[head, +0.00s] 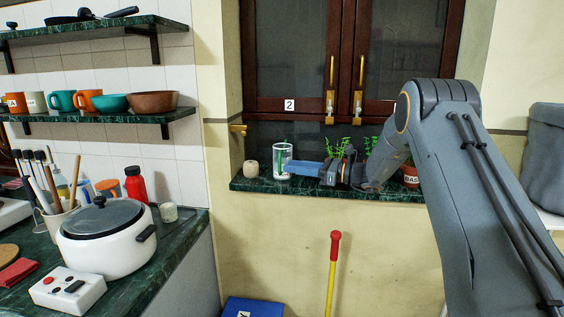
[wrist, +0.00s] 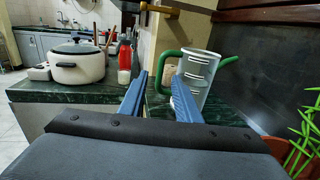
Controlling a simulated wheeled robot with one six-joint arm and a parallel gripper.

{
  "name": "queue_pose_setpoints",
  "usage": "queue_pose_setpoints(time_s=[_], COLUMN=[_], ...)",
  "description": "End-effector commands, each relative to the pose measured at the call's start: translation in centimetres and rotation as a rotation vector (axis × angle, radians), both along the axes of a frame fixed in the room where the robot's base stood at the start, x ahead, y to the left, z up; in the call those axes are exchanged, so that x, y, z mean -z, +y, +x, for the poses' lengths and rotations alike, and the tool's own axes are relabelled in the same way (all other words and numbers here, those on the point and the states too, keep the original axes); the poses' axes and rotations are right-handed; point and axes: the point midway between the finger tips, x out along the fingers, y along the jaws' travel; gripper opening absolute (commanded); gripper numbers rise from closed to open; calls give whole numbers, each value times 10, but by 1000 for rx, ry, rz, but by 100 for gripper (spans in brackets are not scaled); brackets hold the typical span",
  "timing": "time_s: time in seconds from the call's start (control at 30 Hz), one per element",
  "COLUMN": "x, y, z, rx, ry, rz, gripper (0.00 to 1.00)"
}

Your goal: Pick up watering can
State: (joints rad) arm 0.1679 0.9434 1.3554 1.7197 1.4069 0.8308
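The watering can is a pale metal cylinder with a green handle and a green spout. In the wrist view the can (wrist: 199,72) stands upright on the dark green sill, with its handle on the left and spout on the right. In the head view the can (head: 280,157) stands near the sill's left end. My gripper (wrist: 160,77) has its two blue fingers apart, with nothing held. The handle shows beyond the gap between the fingers, and the right finger covers part of the can's lower left. In the head view my gripper (head: 291,166) is at the can's right; contact cannot be told.
Potted plants (head: 371,145) stand on the sill (head: 260,186) to the right. Cabinet doors (head: 290,60) rise behind. A counter with a white cooker (head: 105,240) is at left. A red-topped yellow pole (head: 332,270) stands below.

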Motion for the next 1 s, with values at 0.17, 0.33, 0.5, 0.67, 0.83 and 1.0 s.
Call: queue_pose_setpoints(time_s=[0.17, 0.33, 0.5, 0.67, 0.83, 1.0], x=[-1, -1, 0, 0, 0, 0], y=[15, 40, 54, 54, 54, 54], z=[5, 15, 22, 22, 22, 22], rx=[-3, -3, 0, 1, 0, 0], ry=[0, 0, 0, 0, 0, 0], rz=[0, 0, -1, -1, -1, -1], gripper=[30, 30, 30, 30, 8, 0])
